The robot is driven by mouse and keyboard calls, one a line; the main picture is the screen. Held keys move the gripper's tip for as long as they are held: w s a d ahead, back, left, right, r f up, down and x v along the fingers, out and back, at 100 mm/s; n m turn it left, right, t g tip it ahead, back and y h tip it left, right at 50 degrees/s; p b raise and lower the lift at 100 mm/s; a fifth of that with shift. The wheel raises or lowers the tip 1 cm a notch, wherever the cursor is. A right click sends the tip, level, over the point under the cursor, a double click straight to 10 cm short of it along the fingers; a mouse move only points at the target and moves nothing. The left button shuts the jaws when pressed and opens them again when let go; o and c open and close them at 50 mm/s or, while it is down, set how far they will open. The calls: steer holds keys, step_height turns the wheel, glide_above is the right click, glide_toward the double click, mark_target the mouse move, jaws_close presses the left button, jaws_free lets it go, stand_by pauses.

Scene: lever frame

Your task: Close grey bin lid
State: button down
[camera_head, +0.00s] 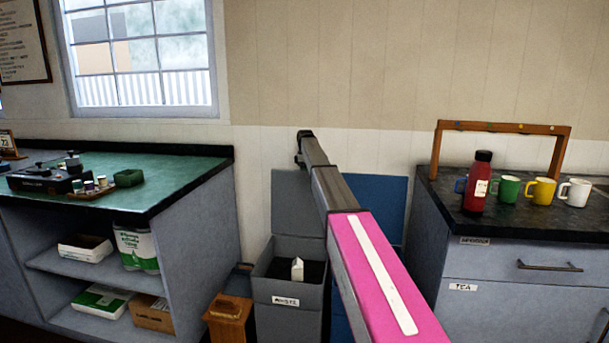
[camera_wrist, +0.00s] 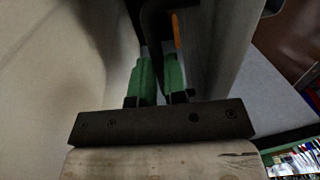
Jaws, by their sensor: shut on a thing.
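The grey bin (camera_head: 287,303), labelled on its front, stands on the floor between the two cabinets. Its grey lid (camera_head: 296,195) is open and stands upright behind the bin, close to the wall. A white carton shows inside. My arm reaches over the bin to the wall, and its end is above the lid's top edge; my gripper is hidden in the head view. In the wrist view my gripper (camera_wrist: 161,70) has its green fingers close together around a dark thing I cannot name. A grey panel, probably the lid, is right of the fingers. Contact with it is unclear.
A blue bin or panel (camera_head: 381,190) is right of the grey bin, partly behind my arm. A brown wooden box (camera_head: 229,318) is at its left. The green-topped bench (camera_head: 150,180) and the mug cabinet (camera_head: 500,290) flank the space. Pale wall lies close to my gripper.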

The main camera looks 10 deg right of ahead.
steer(key=s+a+f+t+h, duration=0.1)
steer(key=s+a+t, duration=0.35)
steer(key=s, duration=0.85)
steer(key=s+a+f+t+h, duration=0.25)
steer(key=s+t, duration=0.25)
steer(key=s, duration=0.7)
steer(key=s+a+f+t, duration=0.1)
steer(key=s+a+f, duration=0.1)
steer(key=s+f, duration=0.5)
steer(key=s+a+f+t, duration=0.2)
steer(key=s+f, duration=0.5)
steer(key=f, duration=0.8)
steer(key=shift+a+h, duration=0.35)
steer(key=shift+a, duration=0.45)
steer(key=shift+t, duration=0.25)
steer(key=c, duration=1.2)
jaws_free()
steer(key=shift+f, duration=0.1)
steer(key=shift+o, duration=0.2)
